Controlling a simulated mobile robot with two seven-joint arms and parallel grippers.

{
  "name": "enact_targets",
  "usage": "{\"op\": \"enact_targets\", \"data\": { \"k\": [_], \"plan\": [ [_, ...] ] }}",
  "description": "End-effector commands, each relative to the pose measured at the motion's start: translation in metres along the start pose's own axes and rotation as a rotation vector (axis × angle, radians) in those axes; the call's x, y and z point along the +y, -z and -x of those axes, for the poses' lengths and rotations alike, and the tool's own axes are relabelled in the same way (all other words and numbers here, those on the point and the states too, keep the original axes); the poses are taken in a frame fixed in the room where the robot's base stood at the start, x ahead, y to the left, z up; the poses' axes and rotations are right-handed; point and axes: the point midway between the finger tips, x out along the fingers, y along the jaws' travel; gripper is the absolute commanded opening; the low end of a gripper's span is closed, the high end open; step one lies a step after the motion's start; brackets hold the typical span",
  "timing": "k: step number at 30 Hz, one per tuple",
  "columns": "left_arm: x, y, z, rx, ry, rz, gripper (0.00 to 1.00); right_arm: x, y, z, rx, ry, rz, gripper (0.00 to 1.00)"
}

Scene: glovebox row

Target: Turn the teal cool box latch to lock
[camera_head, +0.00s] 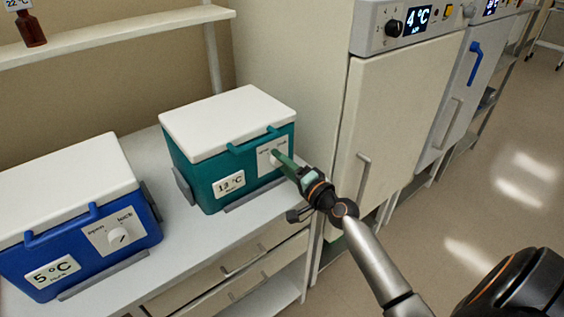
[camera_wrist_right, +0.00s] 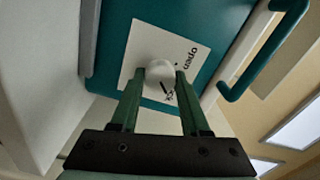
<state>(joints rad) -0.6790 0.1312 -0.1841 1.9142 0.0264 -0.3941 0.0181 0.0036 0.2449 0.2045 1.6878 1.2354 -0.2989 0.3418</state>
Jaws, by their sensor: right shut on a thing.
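The teal cool box (camera_head: 205,178) with a white lid stands on the bench, its label reading 13 °C. Its latch is a round white knob (camera_wrist_right: 157,77) on a white plate (camera_wrist_right: 132,66) marked "open" and "lock". My right gripper (camera_head: 278,156) reaches the knob from the right; in the wrist view its green fingers (camera_wrist_right: 160,88) are shut on the knob, one on each side. A dark pointer mark shows on the knob, partly hidden by the fingers. In the head view the fingers cover most of the knob. My left gripper is not in view.
A blue cool box (camera_head: 75,215) labelled 5 °C, with its own latch knob (camera_head: 118,237), stands at the left on the same bench (camera_head: 190,235). A white cabinet (camera_head: 400,120) stands close at the right. A shelf (camera_head: 120,32) with a brown bottle (camera_head: 30,28) is above.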

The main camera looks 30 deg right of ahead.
Motion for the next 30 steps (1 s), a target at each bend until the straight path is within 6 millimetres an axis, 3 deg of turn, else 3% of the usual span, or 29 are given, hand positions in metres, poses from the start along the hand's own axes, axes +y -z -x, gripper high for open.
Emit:
{"op": "enact_targets", "data": {
  "k": [13, 14, 15, 21, 30],
  "plan": [
    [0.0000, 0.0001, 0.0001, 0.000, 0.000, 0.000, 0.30, -0.0008, 0.0009, -0.0002, 0.003, 0.002, -0.014, 0.00],
    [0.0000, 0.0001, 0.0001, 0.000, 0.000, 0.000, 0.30, -0.0008, 0.0009, -0.0002, 0.003, 0.002, -0.014, 0.48],
    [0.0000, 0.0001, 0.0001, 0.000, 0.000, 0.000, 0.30, -0.0007, 0.0009, -0.0002, 0.003, 0.002, -0.013, 0.52],
    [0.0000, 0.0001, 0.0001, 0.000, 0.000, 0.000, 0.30, -0.0004, 0.0005, -0.0001, 0.002, 0.001, -0.011, 0.75],
    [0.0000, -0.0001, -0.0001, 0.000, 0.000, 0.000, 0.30, 0.0003, 0.0002, 0.0014, 0.001, 0.000, -0.010, 0.76]
  ]
}}
